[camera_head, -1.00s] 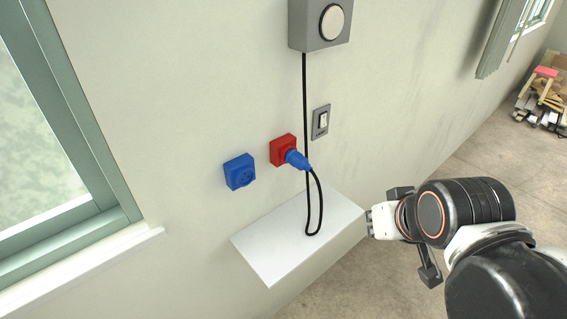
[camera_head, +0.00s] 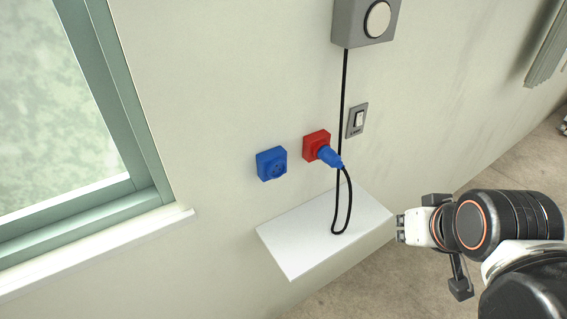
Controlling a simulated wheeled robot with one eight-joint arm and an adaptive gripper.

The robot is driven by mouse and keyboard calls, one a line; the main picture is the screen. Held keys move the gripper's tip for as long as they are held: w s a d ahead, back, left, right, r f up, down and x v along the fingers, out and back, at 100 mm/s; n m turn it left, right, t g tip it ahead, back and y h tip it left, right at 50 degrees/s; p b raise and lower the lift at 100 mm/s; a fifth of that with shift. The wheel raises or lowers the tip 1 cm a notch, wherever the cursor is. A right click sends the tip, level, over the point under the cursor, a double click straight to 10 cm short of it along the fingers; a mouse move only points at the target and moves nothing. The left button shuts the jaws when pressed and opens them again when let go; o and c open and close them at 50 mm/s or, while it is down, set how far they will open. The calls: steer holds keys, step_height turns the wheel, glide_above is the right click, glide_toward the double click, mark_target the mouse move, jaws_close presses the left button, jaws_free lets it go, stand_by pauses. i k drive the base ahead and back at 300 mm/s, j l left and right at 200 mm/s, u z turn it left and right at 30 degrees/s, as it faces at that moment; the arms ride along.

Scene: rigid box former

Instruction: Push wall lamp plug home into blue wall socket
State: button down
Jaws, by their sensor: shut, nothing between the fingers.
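The blue wall socket (camera_head: 271,164) is on the wall and its face is empty. The lamp's blue plug (camera_head: 329,156) sits at the red socket (camera_head: 315,142), just right of the blue one. A black cord (camera_head: 348,205) hangs from the plug in a loop and runs up to the grey wall lamp (camera_head: 364,22). My gripper (camera_head: 400,228) is shut and empty, right of the white shelf and well apart from the plug and both sockets.
A white shelf (camera_head: 300,245) juts from the wall below the sockets, and the cord loop hangs down over it. A light switch (camera_head: 357,120) is right of the red socket. A green-framed window with a white sill (camera_head: 110,252) is at the left.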

mark_target(327, 154)
steer(key=u, duration=1.65)
steer(key=k, duration=0.45)
steer(key=j+z, duration=0.1)
steer(key=j, duration=0.15)
steer(key=l+u, duration=0.1)
steer(key=l, duration=0.2)
